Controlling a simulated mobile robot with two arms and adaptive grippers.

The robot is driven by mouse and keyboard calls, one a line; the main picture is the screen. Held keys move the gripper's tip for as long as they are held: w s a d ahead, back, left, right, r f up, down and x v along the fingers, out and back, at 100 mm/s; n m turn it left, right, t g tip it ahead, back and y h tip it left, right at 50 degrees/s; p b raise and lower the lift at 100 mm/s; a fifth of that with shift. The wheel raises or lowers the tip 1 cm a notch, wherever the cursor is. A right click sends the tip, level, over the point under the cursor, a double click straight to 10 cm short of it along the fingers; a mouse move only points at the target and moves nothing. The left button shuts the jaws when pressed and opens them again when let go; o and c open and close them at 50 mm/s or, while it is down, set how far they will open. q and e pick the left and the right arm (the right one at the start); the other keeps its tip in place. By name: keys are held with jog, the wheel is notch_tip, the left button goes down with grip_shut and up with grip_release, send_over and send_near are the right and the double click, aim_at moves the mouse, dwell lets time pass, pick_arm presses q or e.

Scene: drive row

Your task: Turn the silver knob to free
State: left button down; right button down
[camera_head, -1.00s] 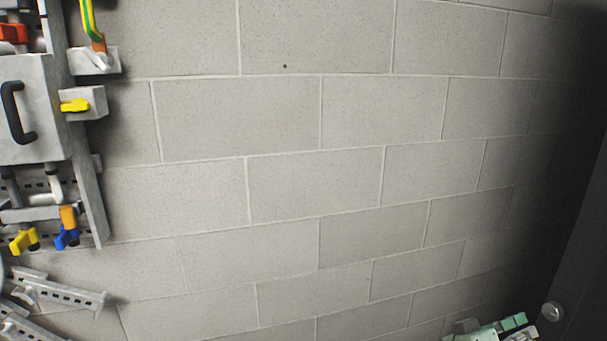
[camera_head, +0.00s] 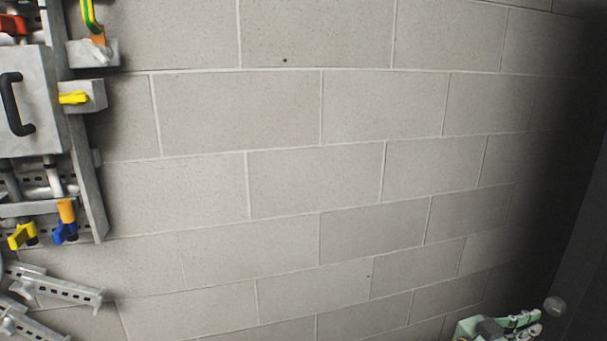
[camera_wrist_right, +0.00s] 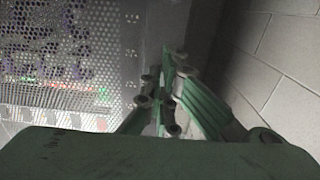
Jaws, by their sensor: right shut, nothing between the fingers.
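A round silver knob (camera_head: 555,306) sits on the dark panel at the lower right of the head view. My right gripper (camera_head: 537,319), green and grey, is at the bottom right, just left of the knob in the picture. Its fingers are shut and empty. I cannot tell from this view how far its tips are from the knob in depth. In the right wrist view the closed fingers (camera_wrist_right: 172,62) point away from the camera, and I cannot make out the knob there. The knob's turn position is too small to read. My left gripper is not in view.
A dark panel (camera_head: 590,240) runs along the right edge. A pale block wall (camera_head: 280,190) fills the middle. At the left is a grey cabinet (camera_head: 30,105) with coloured handles. The wrist view shows a perforated metal panel (camera_wrist_right: 110,35) with lit equipment behind it.

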aim_at(549, 313)
jog(key=x, duration=0.1)
jog(key=b+x, duration=0.2)
jog(key=shift+d+f, duration=0.2)
jog(key=shift+f, duration=0.05)
jog(key=shift+w+d, duration=0.15)
jog(key=shift+d, duration=0.1)
jog(key=shift+w+r, duration=0.1)
jog(key=shift+r, duration=0.2)
jog(key=shift+d+r, duration=0.1)
jog(key=shift+d+r+b, duration=0.1)
jog(key=shift+r+b, duration=0.2)
jog(key=shift+r, duration=0.4)
jog(key=shift+w+b, duration=0.2)
jog(key=shift+b, duration=3.6)
jog(key=shift+b, duration=0.35)
